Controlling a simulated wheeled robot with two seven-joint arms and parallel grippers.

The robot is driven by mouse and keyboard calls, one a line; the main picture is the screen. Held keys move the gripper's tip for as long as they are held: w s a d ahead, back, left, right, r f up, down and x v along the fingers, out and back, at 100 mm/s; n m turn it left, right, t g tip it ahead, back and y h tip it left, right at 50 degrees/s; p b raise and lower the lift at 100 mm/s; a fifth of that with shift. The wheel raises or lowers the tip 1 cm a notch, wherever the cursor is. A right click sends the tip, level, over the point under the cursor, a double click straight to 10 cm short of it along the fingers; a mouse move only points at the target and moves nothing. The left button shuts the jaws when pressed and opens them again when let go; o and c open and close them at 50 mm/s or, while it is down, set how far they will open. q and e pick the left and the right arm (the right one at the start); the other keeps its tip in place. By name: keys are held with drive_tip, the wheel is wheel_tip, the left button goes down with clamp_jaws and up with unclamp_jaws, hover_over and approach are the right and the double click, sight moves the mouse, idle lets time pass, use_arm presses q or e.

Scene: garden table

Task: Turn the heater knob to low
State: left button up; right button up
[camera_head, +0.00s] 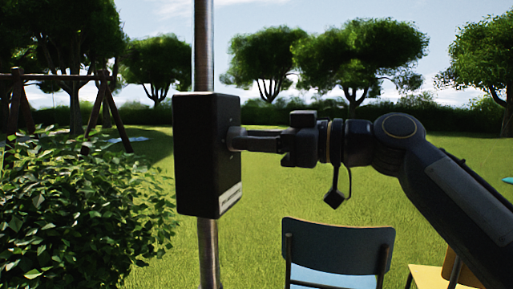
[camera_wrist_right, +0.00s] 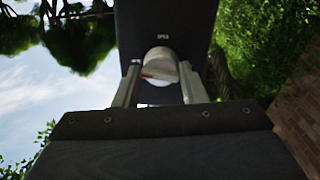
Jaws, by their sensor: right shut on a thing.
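The heater's black control box (camera_head: 203,155) is fixed to an upright metal pole (camera_head: 204,45) in the head view. My right gripper (camera_head: 243,139) reaches in from the right, with its fingertips at the box's right-hand face. In the right wrist view the round, pale knob (camera_wrist_right: 160,66) sits on the box face (camera_wrist_right: 163,22), between the two fingers of my right gripper (camera_wrist_right: 160,80). The gripper is shut on the knob. Small marking shows above the knob, too small to read. The knob's setting cannot be told. My left gripper is not in view.
A leafy bush (camera_head: 80,205) stands to the left of the pole. A chair with a dark back (camera_head: 338,249) stands below my right arm, and a yellow chair (camera_head: 432,275) is at the lower right. Open lawn and trees lie behind.

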drive_tip(key=shift+n, duration=0.4)
drive_tip(key=o, duration=0.9)
drive_tip(key=shift+o, duration=0.2)
drive_tip(key=v, duration=0.7)
drive_tip(key=shift+s+d+b, duration=0.15)
drive_tip(key=shift+d+b, duration=0.2)
drive_tip(key=shift+b, duration=0.1)
drive_tip(key=shift+f, duration=0.15)
